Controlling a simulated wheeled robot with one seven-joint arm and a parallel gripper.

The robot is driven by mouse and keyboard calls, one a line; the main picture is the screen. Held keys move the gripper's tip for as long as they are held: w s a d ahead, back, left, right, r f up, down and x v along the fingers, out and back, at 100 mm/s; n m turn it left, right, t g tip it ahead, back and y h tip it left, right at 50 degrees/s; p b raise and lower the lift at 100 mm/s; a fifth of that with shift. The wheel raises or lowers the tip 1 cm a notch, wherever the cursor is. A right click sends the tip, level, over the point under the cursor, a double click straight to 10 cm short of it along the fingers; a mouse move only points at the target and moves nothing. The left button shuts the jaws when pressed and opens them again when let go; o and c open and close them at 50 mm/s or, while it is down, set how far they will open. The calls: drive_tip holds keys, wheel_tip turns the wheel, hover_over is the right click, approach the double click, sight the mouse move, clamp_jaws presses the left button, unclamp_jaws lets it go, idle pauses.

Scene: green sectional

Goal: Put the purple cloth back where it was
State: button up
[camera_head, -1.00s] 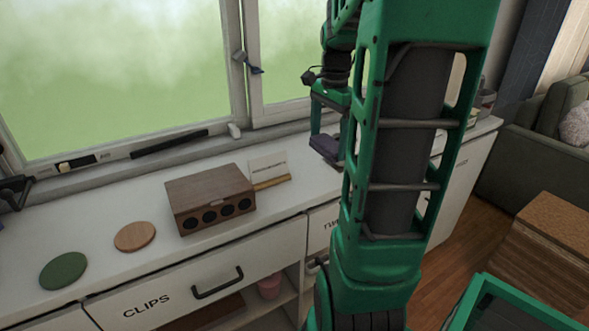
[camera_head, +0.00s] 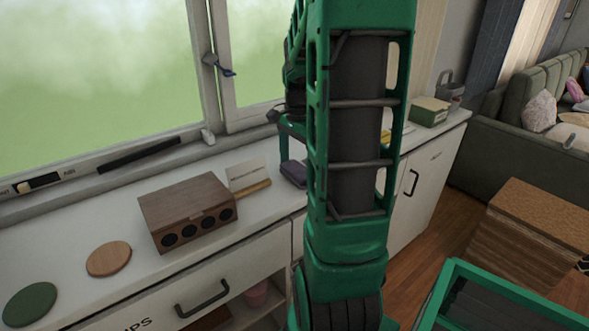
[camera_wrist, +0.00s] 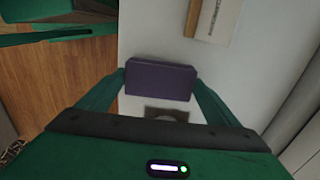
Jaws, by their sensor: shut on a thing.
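The purple cloth (camera_wrist: 160,79) is a folded block between the two fingers of my gripper (camera_wrist: 160,82) in the wrist view. My gripper is shut on it, above the white counter. In the head view the purple cloth (camera_head: 294,172) shows just left of my arm, right of the small card on its wooden stand. My arm hides much of my gripper and part of the cloth there. I cannot tell whether the cloth touches the counter.
A wooden box with round holes (camera_head: 187,211), a card on a wooden stand (camera_head: 248,176), a round wooden disc (camera_head: 109,259) and a green disc (camera_head: 30,304) are on the counter (camera_head: 75,239). A green-and-cream box (camera_head: 429,112) stands farther right. The window is behind.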

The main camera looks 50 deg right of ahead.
sight(297, 169)
drive_tip(key=shift+f, duration=0.5)
drive_tip(key=o, duration=0.8)
drive_tip(key=shift+o, duration=0.2)
wheel_tip(297, 169, up, 12)
drive_tip(key=s+a+f+n, duration=0.4)
drive_tip(key=s+a+n, duration=0.3)
drive_tip(key=a, duration=0.1)
drive_tip(key=s+a+f+n, duration=0.5)
drive_tip(key=s+a+n, duration=0.2)
drive_tip(key=a, duration=0.1)
drive_tip(key=shift+a, duration=0.25)
